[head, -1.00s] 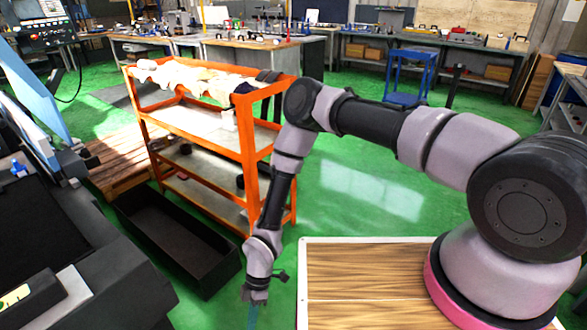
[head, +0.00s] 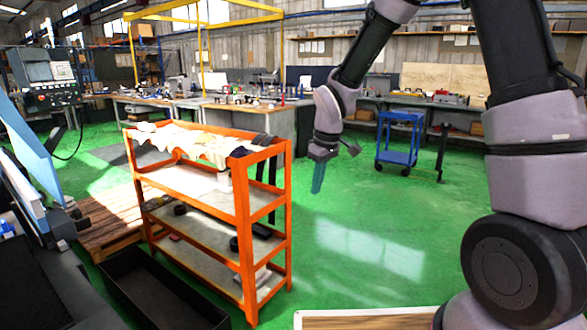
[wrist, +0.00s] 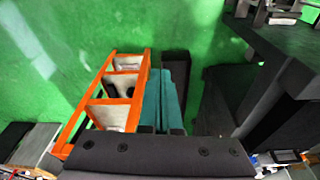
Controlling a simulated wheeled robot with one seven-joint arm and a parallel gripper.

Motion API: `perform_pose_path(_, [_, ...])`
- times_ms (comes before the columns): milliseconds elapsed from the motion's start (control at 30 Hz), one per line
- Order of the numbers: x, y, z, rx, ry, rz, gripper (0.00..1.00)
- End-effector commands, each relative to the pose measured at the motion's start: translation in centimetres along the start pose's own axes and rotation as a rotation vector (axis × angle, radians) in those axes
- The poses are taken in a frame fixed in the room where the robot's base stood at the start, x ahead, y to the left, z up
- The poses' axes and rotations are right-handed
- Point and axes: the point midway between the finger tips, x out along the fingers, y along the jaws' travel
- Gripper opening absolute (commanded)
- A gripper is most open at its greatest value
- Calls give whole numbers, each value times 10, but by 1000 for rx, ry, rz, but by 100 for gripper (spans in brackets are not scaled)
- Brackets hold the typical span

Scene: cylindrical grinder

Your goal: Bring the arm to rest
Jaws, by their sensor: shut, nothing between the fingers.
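My gripper (head: 318,178) hangs from my raised arm at the upper right of the head view, with its teal fingers pointing down. The fingers are together and hold nothing. It appears just right of the orange shelf cart (head: 291,215) in the picture, above the green floor, with no contact visible. In the wrist view my teal fingers (wrist: 172,98) show side by side beyond the dark gripper body, with the orange cart (wrist: 103,101) to their left.
A black open bin (head: 150,285) lies on the floor at lower left, near a wooden pallet (head: 115,225). A blue trolley (head: 398,140) and workbenches stand farther back. Dark machine parts fill the left edge. The green floor (head: 370,240) right of the cart is clear.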

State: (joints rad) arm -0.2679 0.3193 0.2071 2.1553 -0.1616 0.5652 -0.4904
Motion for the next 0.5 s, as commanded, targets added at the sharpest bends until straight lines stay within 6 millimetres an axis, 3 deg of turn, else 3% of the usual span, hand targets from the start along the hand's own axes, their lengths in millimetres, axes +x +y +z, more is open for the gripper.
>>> perform_pose_path(33, [-28,10,8,65,25,26,0])
perform_pose_path(200, [-104,31,43,298,99,81,0])
perform_pose_path(500, [-211,33,122,706,268,120,0])
